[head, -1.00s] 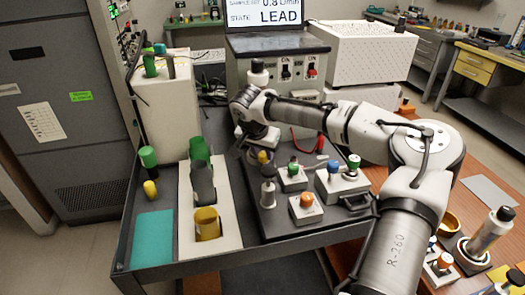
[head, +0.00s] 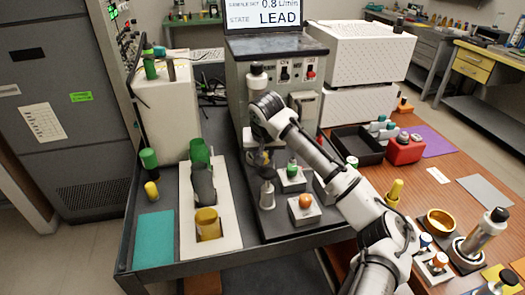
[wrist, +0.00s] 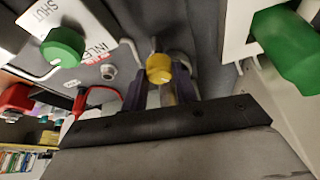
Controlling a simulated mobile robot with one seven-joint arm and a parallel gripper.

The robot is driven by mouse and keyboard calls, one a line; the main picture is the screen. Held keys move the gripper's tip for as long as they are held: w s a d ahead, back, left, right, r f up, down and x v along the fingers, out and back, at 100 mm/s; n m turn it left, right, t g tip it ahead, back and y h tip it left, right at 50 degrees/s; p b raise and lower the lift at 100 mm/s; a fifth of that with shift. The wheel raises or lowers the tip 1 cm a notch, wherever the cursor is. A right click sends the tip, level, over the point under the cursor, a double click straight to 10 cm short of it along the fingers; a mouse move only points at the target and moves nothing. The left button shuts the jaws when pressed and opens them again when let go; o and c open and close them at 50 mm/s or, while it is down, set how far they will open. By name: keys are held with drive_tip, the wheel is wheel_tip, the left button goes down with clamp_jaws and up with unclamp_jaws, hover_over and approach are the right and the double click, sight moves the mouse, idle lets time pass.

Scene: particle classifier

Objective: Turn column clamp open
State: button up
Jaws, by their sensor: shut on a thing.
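A slim grey metal column fitting (head: 267,194) stands on the dark bench plate. A yellow knob (wrist: 159,68) shows between the fingers in the wrist view; I take it to be the column clamp's knob. My gripper (head: 263,162) is at the top of the fitting in the head view. In the wrist view my gripper (wrist: 160,88) has its dark fingers on both sides of the yellow knob and is shut on it. The fingers hide much of the knob in the head view, and its turn position cannot be told.
A green-knobbed block (head: 292,180) and an orange-knobbed block (head: 305,209) stand close on the right. A white rack (head: 228,236) with green, grey and yellow cylinders stands on the left. A control box (head: 280,90) is behind. A teal mat (head: 153,240) lies clear at left.

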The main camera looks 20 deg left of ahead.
drive_tip(key=n+p, duration=0.1)
drive_tip(key=n, duration=0.1)
drive_tip(key=n+g+y+p, duration=0.1)
drive_tip(key=n, duration=0.2)
drive_tip(key=shift+d+n+g+y, duration=0.15)
drive_tip(key=shift+n+g+y, duration=0.15)
drive_tip(key=n+g+p, duration=0.1)
drive_tip(key=n, duration=0.4)
drive_tip(key=shift+w+f+g+y+p, duration=0.1)
drive_tip(key=shift+w+g+y+p, duration=0.05)
drive_tip(key=shift+g+y+p, duration=0.25)
drive_tip(key=o, duration=1)
drive_tip(key=shift+d, duration=0.1)
drive_tip(key=b+v, duration=0.2)
drive_tip(key=v, duration=1.2)
